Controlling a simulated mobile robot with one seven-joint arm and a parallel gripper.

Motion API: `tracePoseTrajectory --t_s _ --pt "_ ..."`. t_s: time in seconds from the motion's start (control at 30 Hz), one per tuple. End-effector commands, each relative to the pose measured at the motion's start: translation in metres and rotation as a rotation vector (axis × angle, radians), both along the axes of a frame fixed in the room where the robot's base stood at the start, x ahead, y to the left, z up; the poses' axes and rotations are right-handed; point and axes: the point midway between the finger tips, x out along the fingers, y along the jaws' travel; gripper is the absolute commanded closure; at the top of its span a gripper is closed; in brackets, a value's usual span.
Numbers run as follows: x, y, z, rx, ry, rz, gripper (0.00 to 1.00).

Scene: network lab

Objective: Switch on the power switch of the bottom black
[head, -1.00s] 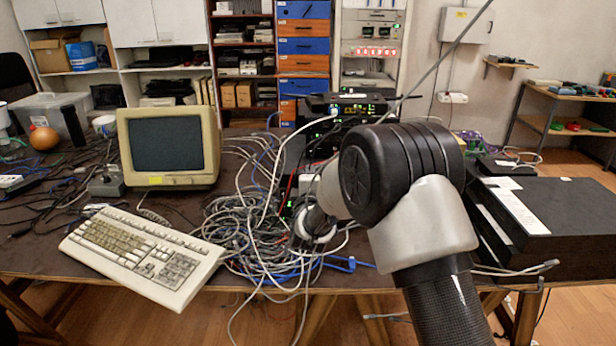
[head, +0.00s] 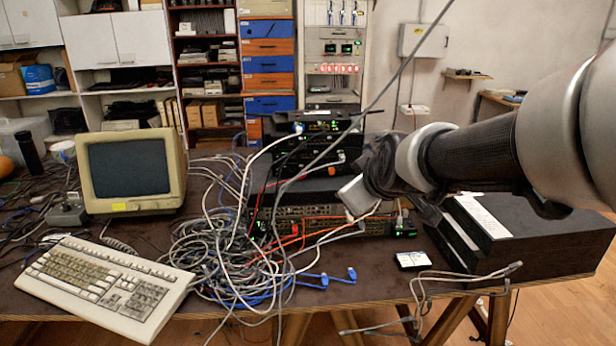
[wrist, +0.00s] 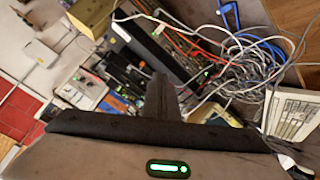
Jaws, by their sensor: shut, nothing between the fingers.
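A stack of black network devices stands at the back middle of the table in the head view. The upper black units (head: 320,152) show green lights. The bottom dark unit (head: 385,226) lies flat on the table, with orange and grey cables at its front and a green light near its right end. I cannot make out its power switch. My gripper reaches in from the right, in front of and above the bottom unit's right half. In the wrist view my gripper's fingers (wrist: 161,92) are shut with nothing between them. The devices lie beyond them, tilted in that view.
A tangle of grey and blue cables (head: 215,255) lies left of the stack. A beige monitor (head: 130,170) and keyboard (head: 105,288) are at the left. Large black boxes (head: 530,228) stand at the right. A small white-and-black item (head: 412,260) lies on the table's front part.

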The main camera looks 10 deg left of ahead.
Motion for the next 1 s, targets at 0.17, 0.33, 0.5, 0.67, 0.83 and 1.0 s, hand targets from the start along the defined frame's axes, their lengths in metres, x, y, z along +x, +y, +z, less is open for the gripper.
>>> tracePoseTrajectory --t_s 0.17,0.33,0.5,0.67,0.83,1.0 --pt "-0.123 -0.074 -0.006 0.178 0.255 -0.295 1.00" --pt "-0.212 -0.112 -0.028 0.284 0.419 -0.547 1.00" --pt "-0.253 -0.126 -0.040 0.330 0.489 -0.678 1.00" --pt "-0.259 -0.128 -0.043 0.337 0.503 -0.699 1.00" --pt "-0.258 -0.127 -0.043 0.336 0.502 -0.697 1.00" --pt "-0.258 -0.127 -0.042 0.336 0.501 -0.696 1.00"
